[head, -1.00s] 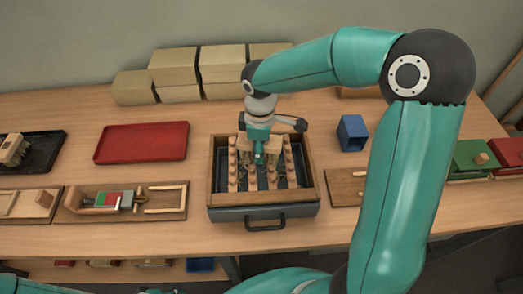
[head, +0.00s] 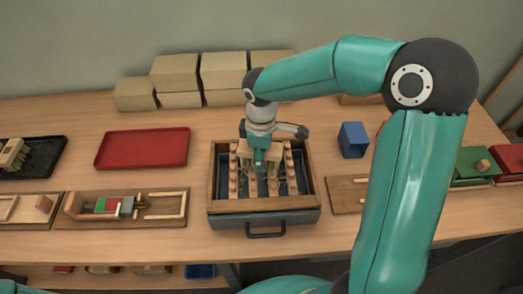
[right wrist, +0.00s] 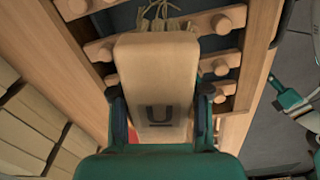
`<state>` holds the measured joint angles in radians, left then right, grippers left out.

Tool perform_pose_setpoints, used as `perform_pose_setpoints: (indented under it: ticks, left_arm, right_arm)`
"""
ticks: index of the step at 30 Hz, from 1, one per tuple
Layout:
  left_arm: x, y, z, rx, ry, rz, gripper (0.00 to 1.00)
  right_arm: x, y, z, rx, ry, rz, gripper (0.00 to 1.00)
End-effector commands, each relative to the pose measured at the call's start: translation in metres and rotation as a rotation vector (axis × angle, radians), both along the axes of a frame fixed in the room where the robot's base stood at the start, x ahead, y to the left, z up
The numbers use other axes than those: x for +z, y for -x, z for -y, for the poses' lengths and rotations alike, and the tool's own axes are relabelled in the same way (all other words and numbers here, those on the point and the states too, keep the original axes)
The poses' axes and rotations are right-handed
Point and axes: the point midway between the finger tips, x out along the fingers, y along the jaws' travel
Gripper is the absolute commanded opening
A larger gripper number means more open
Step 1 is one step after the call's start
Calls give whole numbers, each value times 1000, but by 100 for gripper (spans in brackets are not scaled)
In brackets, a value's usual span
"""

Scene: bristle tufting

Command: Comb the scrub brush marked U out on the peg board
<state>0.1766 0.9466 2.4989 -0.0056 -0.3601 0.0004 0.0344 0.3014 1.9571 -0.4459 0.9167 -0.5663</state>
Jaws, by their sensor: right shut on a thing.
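The scrub brush marked U (right wrist: 160,70) is a pale wooden block with bristles at its far end in the right wrist view. In the head view the brush (head: 245,158) is partly hidden behind my right gripper. My right gripper (head: 262,160) is shut on it, with a finger on each side of the block in the right wrist view (right wrist: 162,112). The peg board (head: 214,178) is a wooden frame with rows of round pegs. The brush is over its pegs, and bristles show among them. Exact contact is hidden. My left gripper is not seen.
A red tray (head: 142,148) and a black tray (head: 45,160) holding another brush lie to the left. A blue box (head: 352,139) stands right of the board. Tan boxes (head: 223,70) line the back. Green (head: 474,160) and red trays are far right.

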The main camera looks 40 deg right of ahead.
Motion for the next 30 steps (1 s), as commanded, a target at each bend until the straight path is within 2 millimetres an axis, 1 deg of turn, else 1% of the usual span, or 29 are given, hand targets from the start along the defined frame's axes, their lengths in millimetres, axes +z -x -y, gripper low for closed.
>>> perform_pose_setpoints:
  ticks: [1,10,22,26,30]
  left_arm:
    - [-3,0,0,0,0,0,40]
    - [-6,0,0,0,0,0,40]
    - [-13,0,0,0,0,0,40]
    - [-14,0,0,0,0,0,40]
    - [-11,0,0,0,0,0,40]
  right_arm:
    - [-2,4,-2,1,-1,-4,17]
    - [-3,13,-8,2,-1,-7,17]
    - [-1,39,-23,2,0,-8,17]
    - [-1,42,-25,2,0,-8,17]
    - [1,38,-23,0,0,-7,17]
